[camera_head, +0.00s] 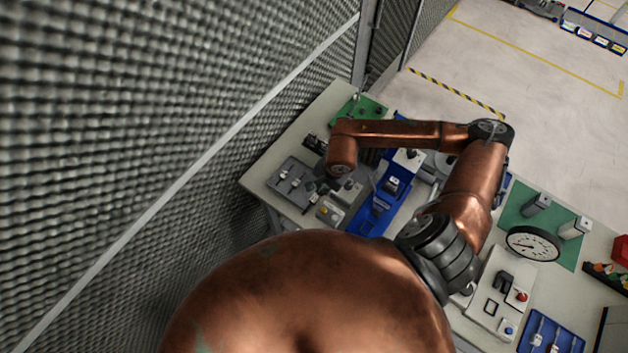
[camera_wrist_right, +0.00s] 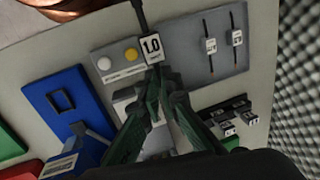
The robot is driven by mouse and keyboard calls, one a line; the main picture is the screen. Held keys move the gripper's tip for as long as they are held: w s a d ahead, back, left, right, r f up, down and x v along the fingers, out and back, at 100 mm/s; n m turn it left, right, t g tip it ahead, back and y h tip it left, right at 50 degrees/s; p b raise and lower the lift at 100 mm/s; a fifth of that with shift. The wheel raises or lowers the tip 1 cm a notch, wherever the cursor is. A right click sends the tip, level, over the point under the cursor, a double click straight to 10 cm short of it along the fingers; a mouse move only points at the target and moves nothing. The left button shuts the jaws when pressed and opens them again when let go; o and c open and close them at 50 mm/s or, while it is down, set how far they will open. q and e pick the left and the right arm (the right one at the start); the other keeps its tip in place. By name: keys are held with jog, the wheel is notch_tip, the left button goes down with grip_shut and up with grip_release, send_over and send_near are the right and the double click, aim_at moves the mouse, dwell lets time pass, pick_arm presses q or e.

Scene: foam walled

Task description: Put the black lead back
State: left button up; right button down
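My right gripper (camera_wrist_right: 160,74) has its two fingertips close together just under a white tag marked 1.0 (camera_wrist_right: 152,48). A black rod rises from this tag, so the fingers appear shut on a tagged black lead (camera_wrist_right: 139,16). It is above the bench, in front of a grey panel; whether it touches the panel is unclear. In the head view my right arm reaches over the bench, and the plate (camera_head: 283,186) lies left of the gripper. My left gripper is not in view.
A box with yellow (camera_wrist_right: 130,55) and white buttons stands beside the gripper. A blue tray (camera_wrist_right: 72,100) is to the left, black clips (camera_wrist_right: 228,118) to the lower right. A mesh wall (camera_head: 150,110) borders the bench. A clock (camera_head: 533,244) stands farther right.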

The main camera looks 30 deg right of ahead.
jog(key=w+f, duration=0.2)
jog(key=w+d+f+p, duration=0.1)
jog(key=w+f, duration=0.1)
jog(key=w, duration=0.1)
jog(key=w+d+f+p, duration=0.1)
jog(key=w+f, duration=0.1)
jog(key=shift+w+d+f, duration=0.15)
jog(key=shift+f, duration=0.15)
jog(key=shift+w+f, duration=0.2)
jog(key=shift+f, duration=0.05)
jog(key=p+x, duration=0.2)
jog(key=shift+s+d+f, duration=0.1)
jog(key=shift+d+f, duration=0.05)
jog(key=shift+f, duration=0.5)
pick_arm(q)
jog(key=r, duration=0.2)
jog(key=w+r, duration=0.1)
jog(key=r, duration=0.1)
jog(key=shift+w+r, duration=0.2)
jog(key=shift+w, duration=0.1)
pick_arm(e)
jog(key=shift+f, duration=0.1)
